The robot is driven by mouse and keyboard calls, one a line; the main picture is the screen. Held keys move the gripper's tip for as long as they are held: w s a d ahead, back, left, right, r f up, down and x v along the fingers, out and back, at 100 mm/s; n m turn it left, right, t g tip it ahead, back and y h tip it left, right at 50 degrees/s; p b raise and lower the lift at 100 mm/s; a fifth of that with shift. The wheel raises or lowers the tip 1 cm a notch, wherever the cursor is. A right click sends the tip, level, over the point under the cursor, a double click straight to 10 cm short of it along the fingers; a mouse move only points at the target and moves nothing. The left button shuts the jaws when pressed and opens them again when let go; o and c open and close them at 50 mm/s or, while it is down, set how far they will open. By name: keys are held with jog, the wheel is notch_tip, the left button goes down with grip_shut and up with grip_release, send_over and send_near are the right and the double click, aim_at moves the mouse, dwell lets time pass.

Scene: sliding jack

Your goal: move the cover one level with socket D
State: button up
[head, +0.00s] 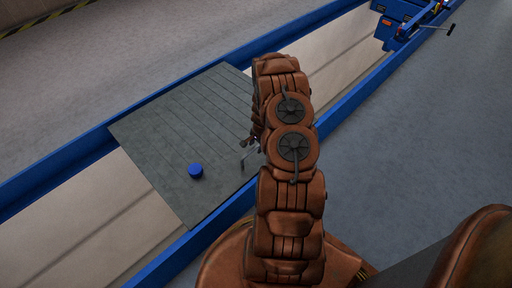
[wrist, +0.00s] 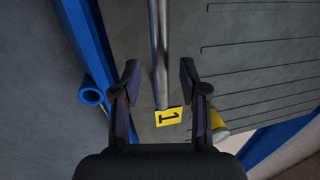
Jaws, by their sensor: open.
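Cover one (head: 165,125) is a grey grooved plate lying across the blue rails of a pit. It also shows in the wrist view (wrist: 250,75), with a yellow label "1" (wrist: 168,117). A grey metal bar (wrist: 160,45) runs between the fingers of my gripper (wrist: 160,80). My gripper is open, one finger on each side of the bar, with gaps visible. In the head view my arm hides most of the gripper and the cover's right part. I cannot make out a letter D in either view.
A short blue cylinder (head: 195,172) stands on the cover. A blue tube (wrist: 91,95) shows beside the left rail (wrist: 88,40) in the wrist view. A yellow round thing (wrist: 217,121) is partly behind my right finger. A blue jack (head: 400,20) stands at the far right end.

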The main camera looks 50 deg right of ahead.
jog(key=shift+w+f, duration=0.1)
jog(key=shift+f, duration=0.15)
jog(key=shift+c, duration=0.2)
grip_shut()
dwell(0.4)
